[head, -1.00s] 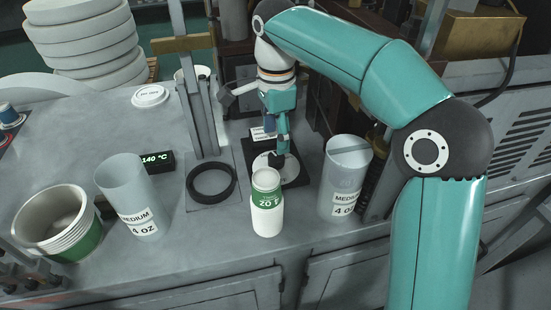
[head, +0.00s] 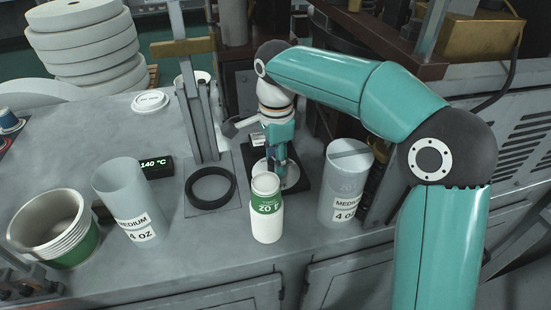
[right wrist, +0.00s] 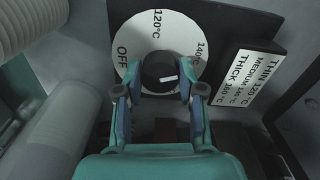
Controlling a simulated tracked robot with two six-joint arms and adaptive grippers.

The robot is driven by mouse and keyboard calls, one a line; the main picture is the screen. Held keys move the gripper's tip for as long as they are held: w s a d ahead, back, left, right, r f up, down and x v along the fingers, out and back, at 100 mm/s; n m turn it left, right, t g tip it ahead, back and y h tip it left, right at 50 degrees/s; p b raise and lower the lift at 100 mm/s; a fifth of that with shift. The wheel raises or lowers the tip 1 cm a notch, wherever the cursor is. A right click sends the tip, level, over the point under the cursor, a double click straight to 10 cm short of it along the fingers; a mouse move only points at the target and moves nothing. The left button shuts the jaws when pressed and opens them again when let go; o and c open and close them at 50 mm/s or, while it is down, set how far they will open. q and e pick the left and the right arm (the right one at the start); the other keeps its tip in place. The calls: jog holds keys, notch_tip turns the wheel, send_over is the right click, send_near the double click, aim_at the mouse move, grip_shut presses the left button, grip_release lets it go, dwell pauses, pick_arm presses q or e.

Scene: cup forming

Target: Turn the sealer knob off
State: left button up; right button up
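The sealer dial (right wrist: 184,26) is a white disc marked OFF at the left, 120°C at the top and 140 at the right in the right wrist view. Its dark round knob (right wrist: 158,70) has a white mark right of centre. My right gripper (right wrist: 160,90) is open, its two fingers apart on either side of the knob; whether they touch it I cannot tell. In the head view my right gripper (head: 280,163) points down over the dial (head: 291,180) and partly hides it. A display (head: 156,165) reads 140 °C. My left gripper is not in view.
Clear MEDIUM cylinders stand right (head: 342,190) and left (head: 122,190). A black ring (head: 210,204) and a metal post (head: 196,105) are left of the dial. A temperature label (right wrist: 251,78) is beside it.

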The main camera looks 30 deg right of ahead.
jog(key=c, duration=0.3)
jog(key=shift+c, duration=0.2)
